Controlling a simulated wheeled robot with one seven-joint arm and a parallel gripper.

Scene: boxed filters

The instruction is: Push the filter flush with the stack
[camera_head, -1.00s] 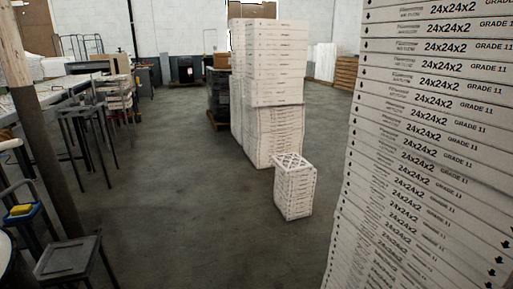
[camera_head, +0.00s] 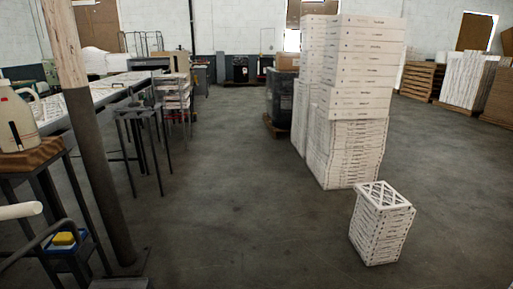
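A short stack of white boxed filters (camera_head: 378,232) stands on the floor at the lower right. Its top filter (camera_head: 383,195) shows a lattice face and sits slightly out of line with those below, jutting a little to the left. A taller stack of white filter boxes (camera_head: 350,150) stands behind it, with larger boxes (camera_head: 362,65) on top. I cannot tell which filter the task means. My gripper is not in the head view.
A post (camera_head: 95,150) rises at the left beside a small stand (camera_head: 30,155) bearing a jug (camera_head: 14,120). Dark metal stands (camera_head: 140,130) and long tables line the left. The middle floor (camera_head: 225,190) is clear. Pallets (camera_head: 422,80) stand at the back right.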

